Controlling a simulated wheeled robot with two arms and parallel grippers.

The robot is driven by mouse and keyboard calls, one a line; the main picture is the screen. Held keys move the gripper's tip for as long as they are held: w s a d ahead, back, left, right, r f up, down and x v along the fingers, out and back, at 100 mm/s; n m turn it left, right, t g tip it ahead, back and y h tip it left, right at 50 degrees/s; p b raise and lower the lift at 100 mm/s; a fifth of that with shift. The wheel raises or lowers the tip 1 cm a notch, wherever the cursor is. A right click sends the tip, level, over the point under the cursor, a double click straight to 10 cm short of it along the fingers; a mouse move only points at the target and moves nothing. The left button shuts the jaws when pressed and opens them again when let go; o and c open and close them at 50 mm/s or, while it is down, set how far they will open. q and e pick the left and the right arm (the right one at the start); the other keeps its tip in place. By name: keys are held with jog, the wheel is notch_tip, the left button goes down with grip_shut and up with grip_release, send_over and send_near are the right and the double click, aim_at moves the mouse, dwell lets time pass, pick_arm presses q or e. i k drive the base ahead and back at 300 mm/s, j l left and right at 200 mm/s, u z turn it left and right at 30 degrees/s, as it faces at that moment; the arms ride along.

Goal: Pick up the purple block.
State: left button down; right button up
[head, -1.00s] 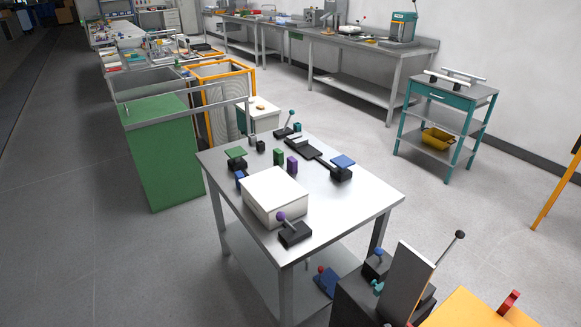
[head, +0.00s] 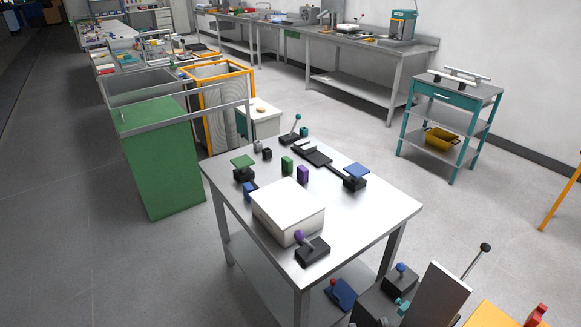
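The purple block (head: 303,174) is a small upright block on the metal table (head: 372,212), behind the white box and towards the table's middle. A green block (head: 287,165) of similar shape stands just to its left, with a narrow gap. The purple block's top and front show clearly. Neither of my grippers shows in the head view.
A white box (head: 287,209) and a purple-knobbed lever (head: 312,250) stand in front of the blocks. Blue-topped (head: 355,177) and green-topped (head: 243,167) black fixtures flank them. A green bin (head: 162,170) stands left; open floor lies right of the table.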

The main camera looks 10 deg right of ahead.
aim_at(303, 172)
jog(key=i+j, duration=1.9)
jog(key=j, duration=0.15)
